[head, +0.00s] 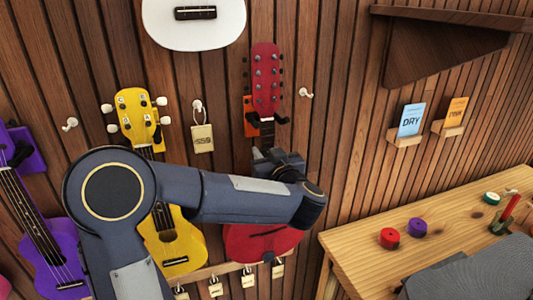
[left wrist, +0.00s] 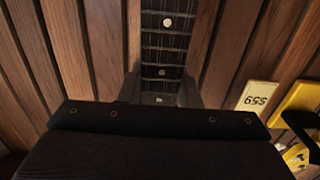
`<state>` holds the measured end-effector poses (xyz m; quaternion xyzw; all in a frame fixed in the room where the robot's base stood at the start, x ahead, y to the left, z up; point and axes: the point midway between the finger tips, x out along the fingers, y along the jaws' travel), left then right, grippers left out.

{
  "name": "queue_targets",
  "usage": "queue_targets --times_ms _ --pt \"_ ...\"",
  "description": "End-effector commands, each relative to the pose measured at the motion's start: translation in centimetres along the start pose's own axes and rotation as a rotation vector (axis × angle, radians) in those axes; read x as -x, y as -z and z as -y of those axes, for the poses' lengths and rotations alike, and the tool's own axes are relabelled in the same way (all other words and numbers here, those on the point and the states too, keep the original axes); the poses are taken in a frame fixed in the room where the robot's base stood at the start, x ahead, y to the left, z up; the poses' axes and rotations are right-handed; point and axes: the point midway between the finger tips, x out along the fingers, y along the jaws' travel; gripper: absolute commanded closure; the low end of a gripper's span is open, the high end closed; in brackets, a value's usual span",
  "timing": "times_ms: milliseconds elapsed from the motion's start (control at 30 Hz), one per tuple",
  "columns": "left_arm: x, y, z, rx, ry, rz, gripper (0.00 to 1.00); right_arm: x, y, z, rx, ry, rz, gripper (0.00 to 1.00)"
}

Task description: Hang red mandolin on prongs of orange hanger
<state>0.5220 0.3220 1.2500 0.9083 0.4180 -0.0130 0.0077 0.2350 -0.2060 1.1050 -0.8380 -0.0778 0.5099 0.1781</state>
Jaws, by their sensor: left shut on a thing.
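The red mandolin (head: 266,85) hangs upright against the slatted wall in the head view, headstock up. Its red body (head: 262,243) shows below my forearm, and the arm hides part of it. The orange hanger (head: 250,116) is behind the headstock's lower end; its dark prongs (head: 282,121) show on both sides of the neck there. Whether they bear the headstock I cannot tell. My left gripper (head: 276,160) is shut on the mandolin's neck below the hanger. The left wrist view shows the fretted neck (left wrist: 165,40) between the fingers (left wrist: 160,90). My right gripper is not in view.
A yellow ukulele (head: 175,240) and a purple ukulele (head: 55,255) hang to the left. A white instrument (head: 195,25) is above. A price tag (head: 202,138) hangs nearby. A wooden bench (head: 370,260) with red and purple round items stands at the lower right.

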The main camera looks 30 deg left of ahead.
Motion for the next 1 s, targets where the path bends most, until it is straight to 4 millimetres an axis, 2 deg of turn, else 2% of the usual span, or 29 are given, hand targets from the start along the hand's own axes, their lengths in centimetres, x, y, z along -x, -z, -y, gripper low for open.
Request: queue_targets --times_ms 167,1000 --pt "0.0 0.2 0.0 0.004 0.0 -0.006 1.0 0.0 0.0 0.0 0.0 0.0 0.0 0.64" --pt "0.0 -1.4 0.0 0.003 0.0 -0.006 1.0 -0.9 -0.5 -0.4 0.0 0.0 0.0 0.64"
